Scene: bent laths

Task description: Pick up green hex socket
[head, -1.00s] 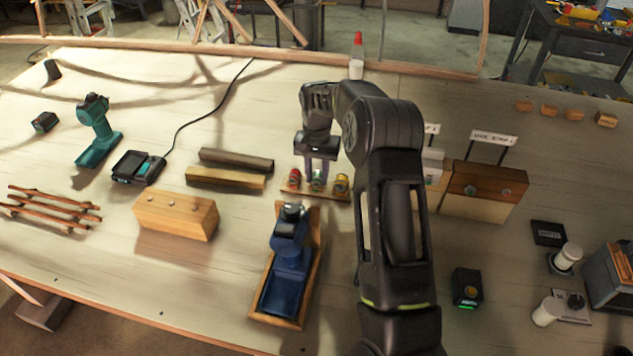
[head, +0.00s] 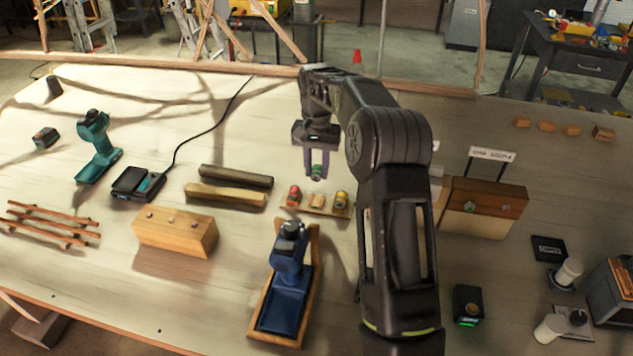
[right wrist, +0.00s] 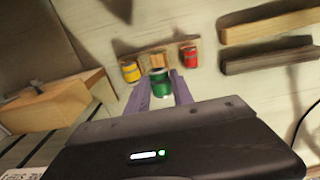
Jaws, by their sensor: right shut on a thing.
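The green hex socket (head: 317,172) is between the fingertips of my right gripper (head: 317,168), held above its small wooden holder (head: 318,208). In the right wrist view the green socket (right wrist: 159,84) sits between the two purple fingers (right wrist: 160,92), which are shut on it. A red socket (head: 294,195) stands at the left of the holder and a yellow socket (head: 341,199) at the right, in the head view. The middle place between them shows bare wood. My left gripper does not show.
A blue drill (head: 289,255) stands in a wooden tray in front of the holder. Two wooden bars (head: 225,195) lie to the left, near a wooden block (head: 174,231). A wooden box with a label sign (head: 482,208) stands to the right.

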